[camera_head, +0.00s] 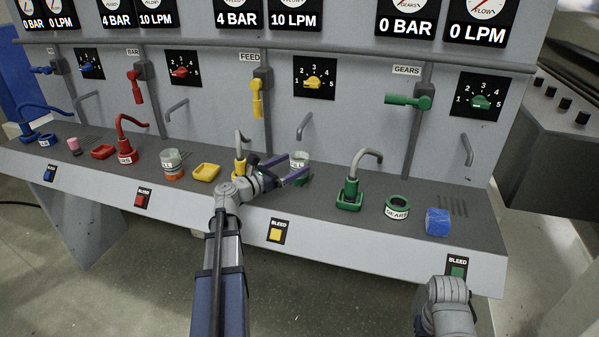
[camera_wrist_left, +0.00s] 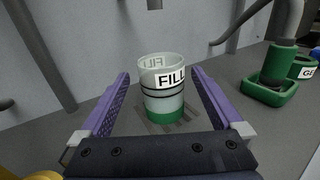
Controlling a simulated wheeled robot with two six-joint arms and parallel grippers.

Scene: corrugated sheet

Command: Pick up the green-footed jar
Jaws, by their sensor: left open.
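The green-footed jar (camera_head: 300,161) is clear with a FILL label and stands upright on the bench ledge. In the left wrist view the jar (camera_wrist_left: 162,95) shows its green foot and dark bands. My left gripper (camera_head: 293,167) is open, its purple fingers (camera_wrist_left: 160,74) reaching towards the jar's two sides. The jar appears between the fingertips, with visible gaps to them. Part of its lower side is hidden by the gripper in the head view. My right arm shows at the bottom right, but its gripper is not in view.
A similar jar with an orange foot (camera_head: 172,165) stands left of a yellow tray (camera_head: 206,172). A green spout (camera_head: 350,192), a green GEARS ring (camera_head: 397,206) and a blue object (camera_head: 437,222) stand right of the jar. The panel wall is behind.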

